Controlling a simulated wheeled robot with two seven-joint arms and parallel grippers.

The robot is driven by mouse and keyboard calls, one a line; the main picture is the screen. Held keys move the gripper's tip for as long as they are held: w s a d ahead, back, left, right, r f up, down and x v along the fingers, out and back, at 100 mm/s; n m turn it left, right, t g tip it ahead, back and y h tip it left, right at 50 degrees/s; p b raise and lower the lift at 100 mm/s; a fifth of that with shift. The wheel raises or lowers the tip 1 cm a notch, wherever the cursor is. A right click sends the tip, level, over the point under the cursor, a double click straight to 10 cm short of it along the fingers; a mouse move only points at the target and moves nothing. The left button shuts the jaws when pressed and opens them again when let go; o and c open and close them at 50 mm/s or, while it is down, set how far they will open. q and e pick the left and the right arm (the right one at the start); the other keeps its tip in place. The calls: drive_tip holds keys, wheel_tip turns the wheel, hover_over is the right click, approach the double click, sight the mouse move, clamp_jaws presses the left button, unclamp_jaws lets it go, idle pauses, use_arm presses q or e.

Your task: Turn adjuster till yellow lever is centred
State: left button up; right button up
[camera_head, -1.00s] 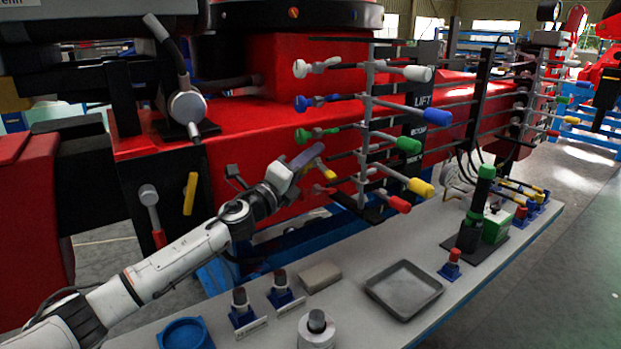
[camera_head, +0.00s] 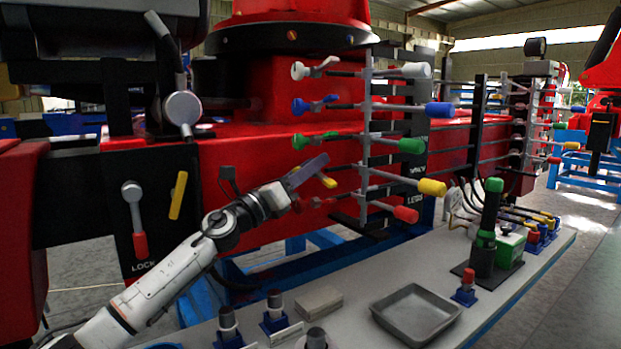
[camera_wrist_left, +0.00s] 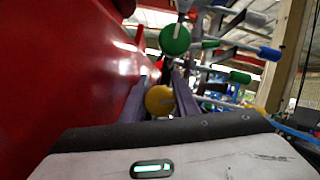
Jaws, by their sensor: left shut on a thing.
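My left gripper (camera_head: 307,173) reaches in from the left and is shut on the yellow adjuster (camera_head: 327,182) at the left side of the lever rack. Its fingers hide part of the adjuster in the head view. In the left wrist view the round yellow adjuster (camera_wrist_left: 160,100) sits between the two fingers. The yellow lever (camera_head: 432,187) sticks out at the rack's right side, between the green lever (camera_head: 411,146) and the red lever (camera_head: 405,214). Its knob stands further right than those two. My right gripper is out of view.
White (camera_head: 299,70), blue (camera_head: 300,105) and green (camera_head: 301,141) adjusters are stacked above my gripper. The red crane body (camera_head: 240,165) is close behind it. Below is a bench with a grey tray (camera_head: 416,313) and a green-topped post (camera_head: 487,225).

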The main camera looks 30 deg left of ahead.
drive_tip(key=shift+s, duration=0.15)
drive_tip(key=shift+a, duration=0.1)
use_arm(q)
drive_tip(key=o, duration=1)
drive_tip(key=s+a+b, duration=0.2)
drive_tip(key=s+a, duration=0.1)
drive_tip(key=s, duration=0.9)
drive_tip(key=shift+s+f, duration=0.25)
drive_tip(key=shift+s, duration=0.1)
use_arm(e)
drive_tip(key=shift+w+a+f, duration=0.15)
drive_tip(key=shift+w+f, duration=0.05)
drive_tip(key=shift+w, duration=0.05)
use_arm(q)
drive_tip(key=shift+a, duration=0.15)
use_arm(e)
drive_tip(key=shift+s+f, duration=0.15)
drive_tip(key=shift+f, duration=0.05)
